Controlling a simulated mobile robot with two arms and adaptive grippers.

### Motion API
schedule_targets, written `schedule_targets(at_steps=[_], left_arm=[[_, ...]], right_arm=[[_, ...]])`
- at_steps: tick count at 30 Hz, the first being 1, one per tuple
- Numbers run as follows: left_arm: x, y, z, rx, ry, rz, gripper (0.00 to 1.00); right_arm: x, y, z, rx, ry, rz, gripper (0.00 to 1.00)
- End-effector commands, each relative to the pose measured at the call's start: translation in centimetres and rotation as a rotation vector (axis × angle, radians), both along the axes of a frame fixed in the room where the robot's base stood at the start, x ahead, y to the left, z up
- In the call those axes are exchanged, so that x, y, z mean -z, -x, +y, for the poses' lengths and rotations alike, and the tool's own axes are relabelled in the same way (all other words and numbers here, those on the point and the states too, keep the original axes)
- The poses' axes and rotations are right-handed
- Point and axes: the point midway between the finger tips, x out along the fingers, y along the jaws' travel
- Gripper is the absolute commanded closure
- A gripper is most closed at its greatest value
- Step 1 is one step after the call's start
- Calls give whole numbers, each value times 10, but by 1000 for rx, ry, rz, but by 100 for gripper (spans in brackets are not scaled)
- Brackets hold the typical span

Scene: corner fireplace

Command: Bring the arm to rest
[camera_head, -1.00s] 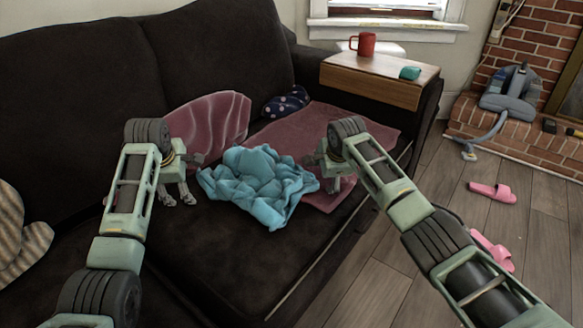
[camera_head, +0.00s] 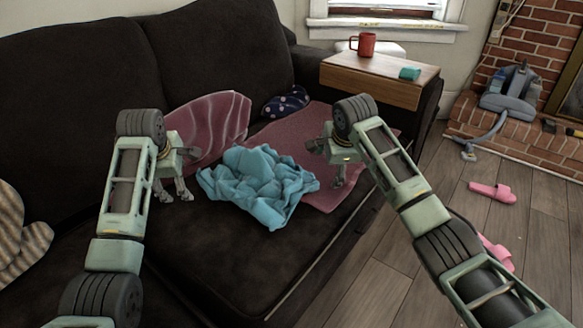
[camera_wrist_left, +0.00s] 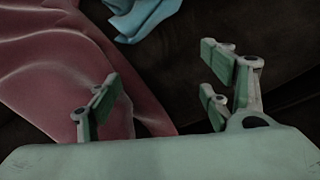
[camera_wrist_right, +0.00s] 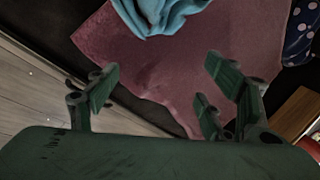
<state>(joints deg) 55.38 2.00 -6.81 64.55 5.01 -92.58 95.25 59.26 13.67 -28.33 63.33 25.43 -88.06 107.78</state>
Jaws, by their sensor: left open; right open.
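My left gripper (camera_head: 174,193) is open and empty above the dark sofa seat, left of a crumpled light-blue cloth (camera_head: 260,186). Its spread fingers show in the left wrist view (camera_wrist_left: 165,90), with a pink cloth and a bit of the blue cloth beyond. My right gripper (camera_head: 328,165) is open and empty to the right of the blue cloth, over the pink cloth (camera_head: 313,120) on the seat. Its spread fingers show in the right wrist view (camera_wrist_right: 160,90), with the blue cloth apart from them.
The dark sofa (camera_head: 70,80) fills the left and middle. A wooden armrest tray (camera_head: 380,79) holds a red mug (camera_head: 366,45) and a teal object (camera_head: 409,73). A dotted cushion (camera_head: 285,102), pink slippers (camera_head: 492,192) and a vacuum cleaner (camera_head: 512,95) are around. Some floor is bare.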

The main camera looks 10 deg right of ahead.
Motion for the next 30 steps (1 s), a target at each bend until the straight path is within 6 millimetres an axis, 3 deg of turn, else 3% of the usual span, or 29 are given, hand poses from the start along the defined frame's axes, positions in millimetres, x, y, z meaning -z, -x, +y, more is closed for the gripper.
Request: schedule_targets(at_steps=[14, 17, 24, 30], left_arm=[[-7, 0, 0, 0, 0, -1, 27], [-30, 0, 0, 0, 0, -2, 27], [-118, 0, 0, 0, 0, -1, 27], [-160, 0, 0, 0, 0, 1, 27]], right_arm=[[-12, 2, 0, 1, 0, 0, 26], [-34, 2, 0, 1, 0, -1, 26], [-122, 2, 0, 0, 0, 0, 26], [-164, 3, 0, 0, 0, 1, 26]])
